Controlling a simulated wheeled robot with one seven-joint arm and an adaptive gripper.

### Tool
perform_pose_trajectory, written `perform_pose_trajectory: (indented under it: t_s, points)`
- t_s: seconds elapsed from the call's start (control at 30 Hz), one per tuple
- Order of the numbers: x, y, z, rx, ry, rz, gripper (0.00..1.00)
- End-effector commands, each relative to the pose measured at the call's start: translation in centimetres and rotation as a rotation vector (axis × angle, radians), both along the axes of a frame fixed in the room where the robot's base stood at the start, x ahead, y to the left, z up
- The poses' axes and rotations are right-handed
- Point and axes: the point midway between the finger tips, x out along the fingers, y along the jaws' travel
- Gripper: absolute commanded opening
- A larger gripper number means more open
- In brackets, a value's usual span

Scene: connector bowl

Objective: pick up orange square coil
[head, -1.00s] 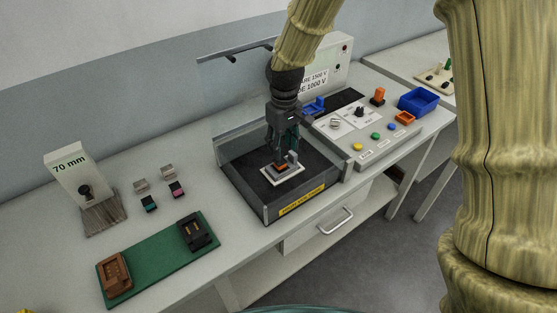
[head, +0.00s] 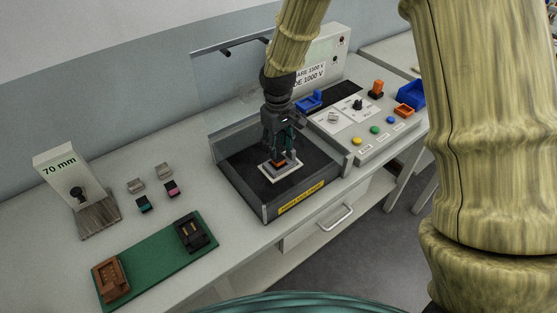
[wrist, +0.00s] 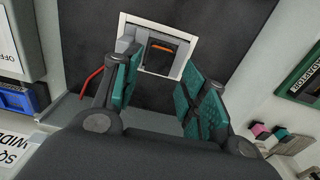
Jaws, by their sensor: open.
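The orange square coil (head: 279,163) is low in the black-floored test tray, at the white-bordered plate (head: 292,172). In the wrist view, an orange strip (wrist: 166,45) shows along a dark square piece on that plate, with a grey block beside it; most of the coil is hidden. My gripper (head: 280,157) points down into the tray directly over the coil. In the wrist view my gripper (wrist: 160,65) has its two teal-padded fingers apart, on either side of the dark square piece. Whether they touch it I cannot tell.
The tray (head: 232,187) has low walls and a clear raised panel (head: 222,85) behind. A green board (head: 155,262) and small connectors (head: 144,205) lie left.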

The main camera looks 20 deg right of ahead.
Motion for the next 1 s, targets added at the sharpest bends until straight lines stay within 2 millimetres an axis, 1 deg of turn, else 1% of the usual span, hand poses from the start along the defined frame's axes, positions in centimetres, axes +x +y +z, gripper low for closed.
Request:
perform_pose_trajectory:
  t_s: [0.4, 0.57, 0.8, 1.0]
  points:
    - [-0.1, 0.0, -3.9, -0.001, 0.003, 0.002, 0.43]
    - [0.0, 0.0, -4.6, 0.000, 0.001, 0.002, 0.43]
    - [0.0, 0.0, -4.7, 0.000, 0.001, 0.002, 0.43]
    - [0.0, 0.0, -4.7, 0.000, 0.001, 0.002, 0.08]
